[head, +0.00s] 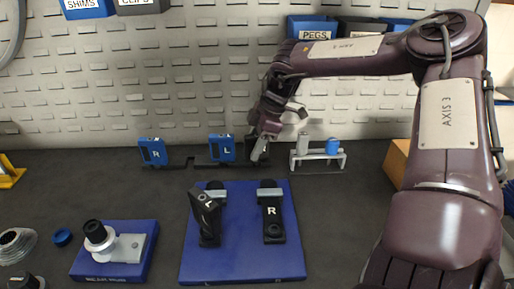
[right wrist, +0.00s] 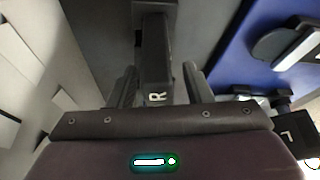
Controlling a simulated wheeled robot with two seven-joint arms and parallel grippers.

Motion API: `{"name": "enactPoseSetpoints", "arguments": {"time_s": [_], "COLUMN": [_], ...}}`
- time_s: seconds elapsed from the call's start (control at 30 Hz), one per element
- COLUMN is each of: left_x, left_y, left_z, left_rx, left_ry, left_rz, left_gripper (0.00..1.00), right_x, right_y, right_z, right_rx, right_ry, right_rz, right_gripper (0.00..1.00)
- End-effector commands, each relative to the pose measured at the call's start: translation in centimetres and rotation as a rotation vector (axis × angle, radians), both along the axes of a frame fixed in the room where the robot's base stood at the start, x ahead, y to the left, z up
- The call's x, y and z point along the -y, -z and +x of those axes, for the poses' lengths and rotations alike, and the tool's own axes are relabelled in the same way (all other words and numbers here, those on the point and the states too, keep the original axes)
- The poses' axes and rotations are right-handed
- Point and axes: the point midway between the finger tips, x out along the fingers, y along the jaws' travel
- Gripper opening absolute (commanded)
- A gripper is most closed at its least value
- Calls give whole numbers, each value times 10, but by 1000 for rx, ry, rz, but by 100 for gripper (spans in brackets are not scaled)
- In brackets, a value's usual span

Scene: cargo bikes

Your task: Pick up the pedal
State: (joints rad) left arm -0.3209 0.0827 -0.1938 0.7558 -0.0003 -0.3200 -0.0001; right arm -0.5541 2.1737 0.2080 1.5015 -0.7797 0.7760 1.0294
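A black pedal (head: 257,144) stands at the right end of the dark rack (head: 185,162) by the back wall, partly hidden by my right gripper. In the right wrist view, a black piece marked R (right wrist: 156,60) lies between the fingers. My right gripper (head: 260,150) points down at the rack's right end. Its fingers (right wrist: 160,85) are open, with a gap on each side of the black piece. Blue pedals marked R (head: 152,151) and L (head: 221,148) stand on the same rack. My left gripper is not in view.
A blue board (head: 243,262) in front holds two black crank-like pieces, marked L (head: 207,215) and R (head: 272,212); the L one is tilted. A blue fixture (head: 115,262) stands front left.

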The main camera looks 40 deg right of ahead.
Motion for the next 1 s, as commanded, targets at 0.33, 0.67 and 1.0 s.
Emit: {"name": "enactPoseSetpoints", "arguments": {"time_s": [0.33,0.67,1.0], "left_x": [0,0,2], "left_y": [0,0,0], "left_z": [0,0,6], "left_rx": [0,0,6], "left_ry": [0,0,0], "left_rz": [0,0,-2], "left_gripper": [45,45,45], "right_x": [0,0,0], "right_y": [0,-4,-66], "right_z": [0,0,1], "right_rx": [0,1,3], "right_ry": [0,-1,1], "right_rz": [0,-1,-3], "right_gripper": [0,0,0]}}
